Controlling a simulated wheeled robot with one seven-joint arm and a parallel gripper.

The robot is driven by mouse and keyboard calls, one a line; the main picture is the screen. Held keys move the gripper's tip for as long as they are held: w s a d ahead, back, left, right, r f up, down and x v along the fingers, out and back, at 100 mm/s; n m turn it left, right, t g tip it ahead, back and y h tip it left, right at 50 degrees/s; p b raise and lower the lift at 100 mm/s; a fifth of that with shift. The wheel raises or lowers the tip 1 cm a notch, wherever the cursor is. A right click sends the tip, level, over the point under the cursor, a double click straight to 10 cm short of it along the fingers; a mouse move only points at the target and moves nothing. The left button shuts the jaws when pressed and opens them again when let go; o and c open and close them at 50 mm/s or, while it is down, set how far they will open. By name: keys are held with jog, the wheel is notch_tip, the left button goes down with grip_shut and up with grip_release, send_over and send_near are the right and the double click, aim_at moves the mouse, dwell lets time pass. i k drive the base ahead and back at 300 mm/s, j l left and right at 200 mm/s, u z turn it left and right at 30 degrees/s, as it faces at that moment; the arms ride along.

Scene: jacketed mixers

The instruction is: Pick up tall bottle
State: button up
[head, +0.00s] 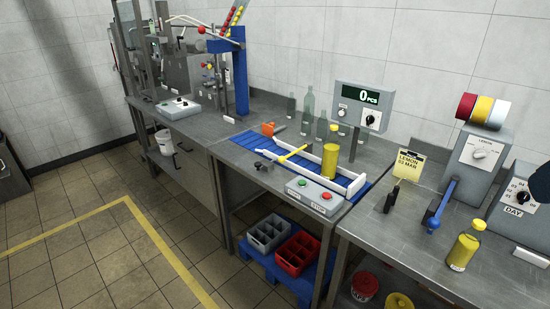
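A tall, narrow yellow bottle (330,154) stands upright at the conveyor, beside the white guide rail (305,172) and behind the button box. A shorter yellow bottle (463,250) with a yellow cap stands upright on the right-hand steel counter. A tall clear greenish bottle (308,113) stands at the back by the wall among several similar clear bottles. No gripper shows clearly; a dark rounded shape cut off at the right edge cannot be identified.
A grey button box (315,196) sits at the conveyor's front. A counter display (364,106) stands behind. Crates (297,253) lie below. The floor at left is clear.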

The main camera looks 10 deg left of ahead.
aim_at(332, 146)
jog(key=u, duration=0.25)
jog(key=i+j+z, duration=0.1)
jog(key=i+j, duration=0.6)
jog(key=j, duration=0.15)
jog(key=i+j+z, duration=0.15)
jog(key=i+j, duration=0.5)
jog(key=j, duration=0.25)
jog(key=z, duration=0.05)
